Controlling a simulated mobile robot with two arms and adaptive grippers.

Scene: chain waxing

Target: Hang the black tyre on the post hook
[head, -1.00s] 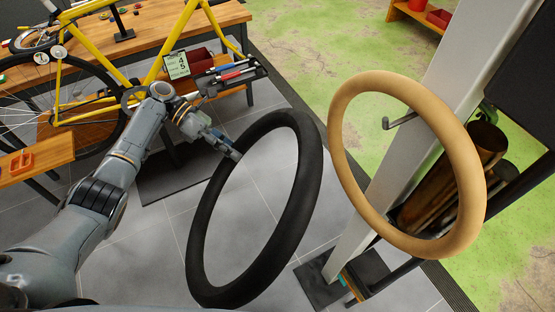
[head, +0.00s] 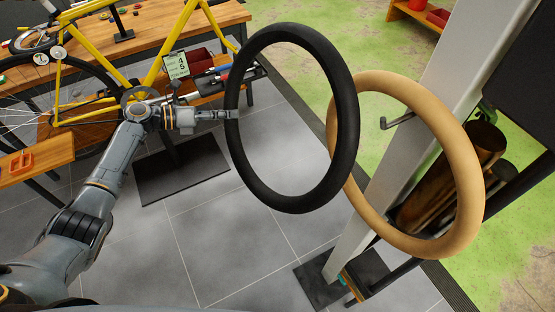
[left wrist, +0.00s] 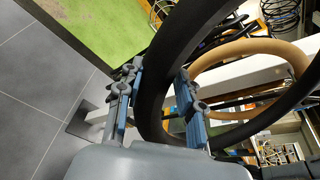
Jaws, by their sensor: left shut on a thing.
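The black tyre (head: 349,120) is held up in the air, nearly upright, left of the post. My left gripper (head: 232,115) is shut on its left rim. In the left wrist view the tyre (left wrist: 165,70) passes between the two blue-padded fingers (left wrist: 160,112). The grey post (head: 400,155) stands at the right, with a metal hook (head: 398,121) sticking out to the left. A tan tyre (head: 468,175) hangs around the hook. The black tyre's right side overlaps the tan tyre's left edge in the head view; I cannot tell whether they touch. My right gripper is out of view.
A yellow bicycle (head: 165,50) stands at a wooden workbench (head: 150,18) at the upper left. Brown rolled items (head: 450,185) stand behind the post. Grey tiled floor (head: 215,240) lies clear below the black tyre.

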